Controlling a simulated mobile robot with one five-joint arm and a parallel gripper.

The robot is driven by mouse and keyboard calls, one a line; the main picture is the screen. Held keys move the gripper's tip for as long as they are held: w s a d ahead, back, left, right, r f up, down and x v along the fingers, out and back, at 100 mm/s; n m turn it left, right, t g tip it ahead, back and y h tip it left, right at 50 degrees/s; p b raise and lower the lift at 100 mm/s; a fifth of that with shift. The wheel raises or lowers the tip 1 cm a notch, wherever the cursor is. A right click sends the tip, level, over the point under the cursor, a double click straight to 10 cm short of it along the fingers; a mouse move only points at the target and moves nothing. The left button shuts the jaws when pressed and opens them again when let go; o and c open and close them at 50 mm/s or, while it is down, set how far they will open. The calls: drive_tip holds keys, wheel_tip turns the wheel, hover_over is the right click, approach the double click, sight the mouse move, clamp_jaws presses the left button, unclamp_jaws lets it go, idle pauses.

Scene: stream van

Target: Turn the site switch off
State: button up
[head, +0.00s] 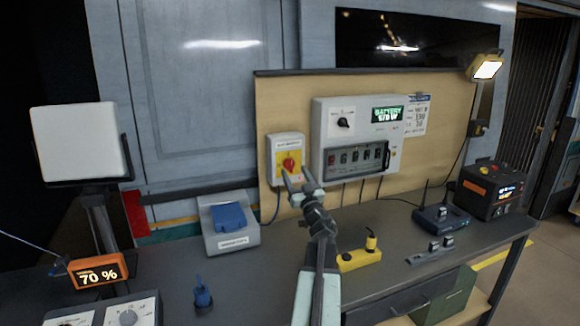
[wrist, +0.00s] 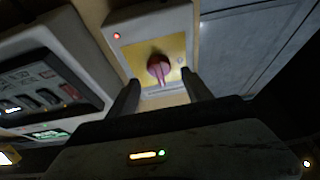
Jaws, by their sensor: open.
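A small white box (head: 271,150) with a yellow plate and a red rotary knob (head: 289,165) hangs on the tan board. I cannot read its label. The wrist view shows the red knob (wrist: 158,68) on the yellow plate, with a lit red lamp (wrist: 116,36) near a corner. My gripper (head: 297,174) is open in front of the box's lower part. In the wrist view the two dark fingers (wrist: 162,92) stand apart on either side of the knob's line, and the knob shows beyond their tips. I see no contact.
A larger grey panel (head: 322,125) to the right has a black knob (head: 344,122), a lit battery display (head: 388,114) and a row of breakers. On the bench are a blue-topped device (head: 230,216), a yellow block (head: 360,259) and a black router (head: 440,216).

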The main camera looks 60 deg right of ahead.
sight(292, 167)
drive_tip(key=x, duration=0.3)
drive_tip(key=shift+p, duration=0.35)
